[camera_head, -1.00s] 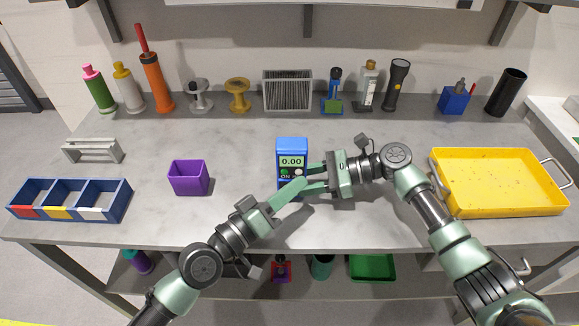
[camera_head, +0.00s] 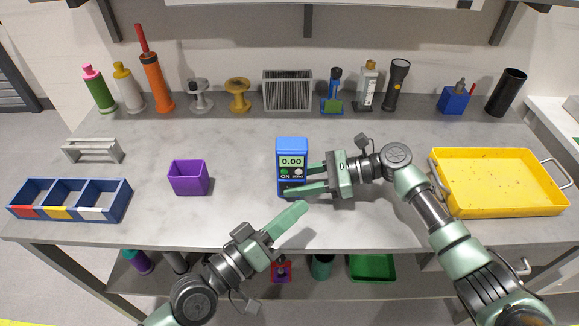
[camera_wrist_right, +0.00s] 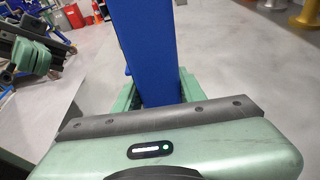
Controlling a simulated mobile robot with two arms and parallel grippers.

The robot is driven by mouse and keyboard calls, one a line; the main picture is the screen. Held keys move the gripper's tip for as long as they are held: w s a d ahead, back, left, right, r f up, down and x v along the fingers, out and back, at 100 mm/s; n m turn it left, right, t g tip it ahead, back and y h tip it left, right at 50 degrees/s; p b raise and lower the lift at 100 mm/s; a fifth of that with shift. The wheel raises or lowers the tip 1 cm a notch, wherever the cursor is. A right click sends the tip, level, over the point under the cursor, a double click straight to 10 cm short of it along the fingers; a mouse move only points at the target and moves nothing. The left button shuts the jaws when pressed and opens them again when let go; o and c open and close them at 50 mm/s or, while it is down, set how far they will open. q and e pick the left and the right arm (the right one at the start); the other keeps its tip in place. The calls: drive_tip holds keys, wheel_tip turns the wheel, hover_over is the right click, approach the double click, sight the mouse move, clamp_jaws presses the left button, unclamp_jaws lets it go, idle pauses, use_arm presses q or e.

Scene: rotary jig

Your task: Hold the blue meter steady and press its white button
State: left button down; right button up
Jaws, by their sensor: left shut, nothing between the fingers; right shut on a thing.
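The blue meter (camera_head: 291,149) stands upright at the middle of the bench. Its display reads 0.00, with a green ON button and a white button (camera_head: 297,172) below it. My right gripper (camera_head: 308,181) is shut on the meter from its right side; the right wrist view shows the blue body (camera_wrist_right: 150,50) between the green fingers. My left gripper (camera_head: 303,206) is shut and empty, in front of the meter and lower in the picture, apart from it. The right gripper's fingers hide part of the meter's lower front.
A purple box (camera_head: 188,178) and a blue compartment bin (camera_head: 120,203) are to the left. A yellow tray (camera_head: 500,210) is to the right. Bottles, spools, a grey vented box (camera_head: 287,91) and a flashlight (camera_head: 396,84) line the back. The bench front is mostly clear.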

use_arm(q)
drive_tip(key=shift+s, duration=0.2)
use_arm(e)
drive_tip(key=o, duration=1.1)
drive_tip(key=shift+c, duration=0.2)
